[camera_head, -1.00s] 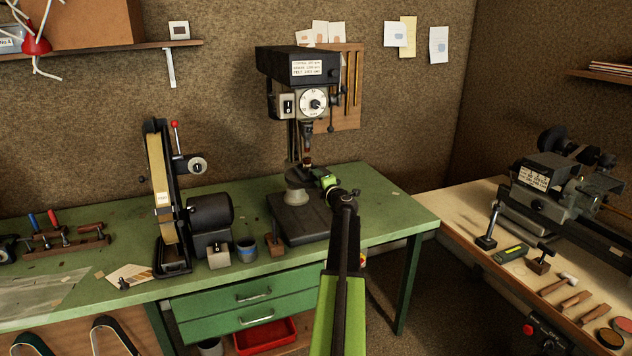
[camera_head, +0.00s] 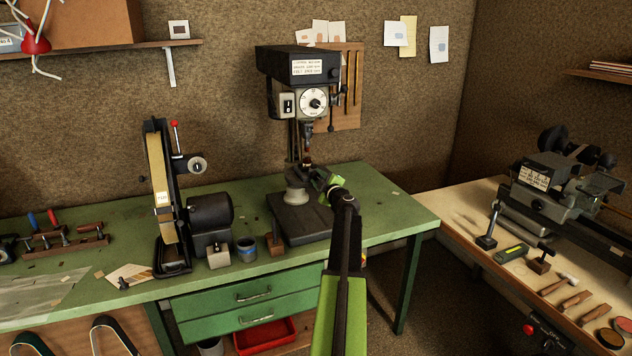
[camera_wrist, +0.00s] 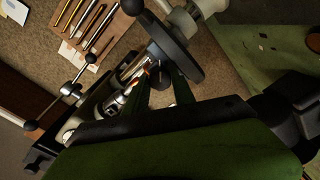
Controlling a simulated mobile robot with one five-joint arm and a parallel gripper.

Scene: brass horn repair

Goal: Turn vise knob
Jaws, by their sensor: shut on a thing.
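The drill press (camera_head: 300,85) stands on the green bench. A dark vise (camera_head: 308,173) sits below its chuck, above a pale round support (camera_head: 296,194). My gripper (camera_head: 328,190) is at the right side of the vise, partly hidden by my own arm. In the wrist view, the two green fingers of my gripper (camera_wrist: 163,82) reach to a small dark vise knob (camera_wrist: 158,72) and are shut on it. A dark disc (camera_wrist: 182,58) lies just beyond the fingertips. The knob is mostly hidden between the fingers.
A belt sander (camera_head: 160,195) and a blue-rimmed cup (camera_head: 246,250) stand left on the green bench (camera_head: 385,205). The bench is clear to the right of the press. In the wrist view, a lever with ball ends (camera_wrist: 70,90) is close by on the left.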

